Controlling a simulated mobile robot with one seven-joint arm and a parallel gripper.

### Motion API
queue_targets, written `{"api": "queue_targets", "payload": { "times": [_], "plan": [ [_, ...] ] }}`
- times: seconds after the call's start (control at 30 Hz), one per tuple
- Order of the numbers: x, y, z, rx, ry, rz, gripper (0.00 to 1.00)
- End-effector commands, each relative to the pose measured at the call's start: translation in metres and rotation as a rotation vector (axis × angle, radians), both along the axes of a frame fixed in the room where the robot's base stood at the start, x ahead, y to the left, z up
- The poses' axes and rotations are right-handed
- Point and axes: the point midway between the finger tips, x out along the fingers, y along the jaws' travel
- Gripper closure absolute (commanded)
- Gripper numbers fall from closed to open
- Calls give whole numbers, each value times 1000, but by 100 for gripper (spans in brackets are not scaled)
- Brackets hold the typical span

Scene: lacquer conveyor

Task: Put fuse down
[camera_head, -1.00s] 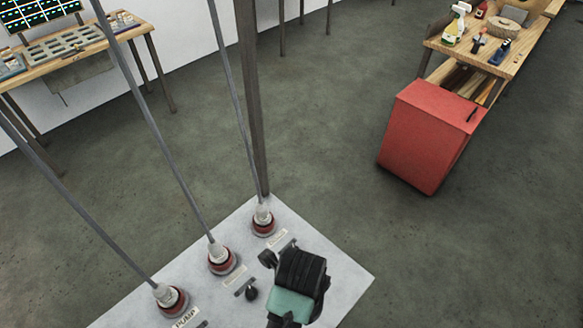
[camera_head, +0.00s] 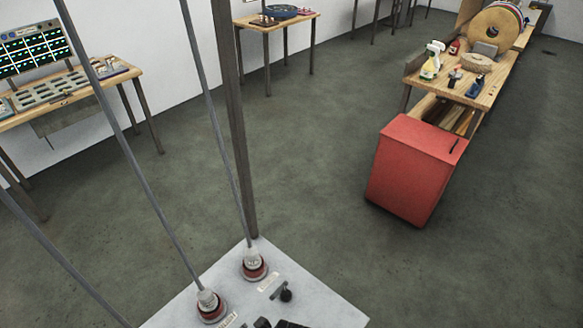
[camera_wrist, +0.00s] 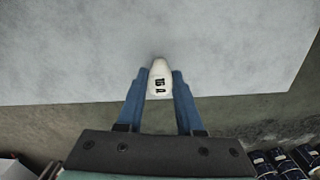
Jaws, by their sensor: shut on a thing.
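The fuse (camera_wrist: 159,80) is a small white piece with dark markings that seem to read 16 A. In the wrist view it sits between the two blue fingers of my gripper (camera_wrist: 158,88), which is shut on it. Behind it in that view is a pale grey-white surface (camera_wrist: 80,50); I cannot tell whether the fuse touches it. In the head view only a dark bit of my arm's end shows at the bottom edge, and the fuse is hidden.
The pale panel (camera_head: 325,305) carries cable plugs with red bases (camera_head: 254,265) and a small black knob (camera_head: 286,295). A red cabinet (camera_head: 410,170) stands by a wooden workbench (camera_head: 480,95). A left table (camera_head: 125,70) holds trays. The floor between is clear.

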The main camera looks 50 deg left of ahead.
Motion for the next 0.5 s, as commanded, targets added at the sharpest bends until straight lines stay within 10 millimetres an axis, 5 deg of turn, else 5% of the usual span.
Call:
{"api": "queue_targets", "payload": {
  "times": [0.1, 0.13, 0.27, 0.5],
  "plan": [
    [0, 0, -4, 0, 0, 0, 100],
    [0, 0, -3, 0, 0, 1, 61],
    [0, 0, -3, 0, 0, 1, 38],
    [0, 0, -3, 0, 0, 0, 34]
  ]
}}
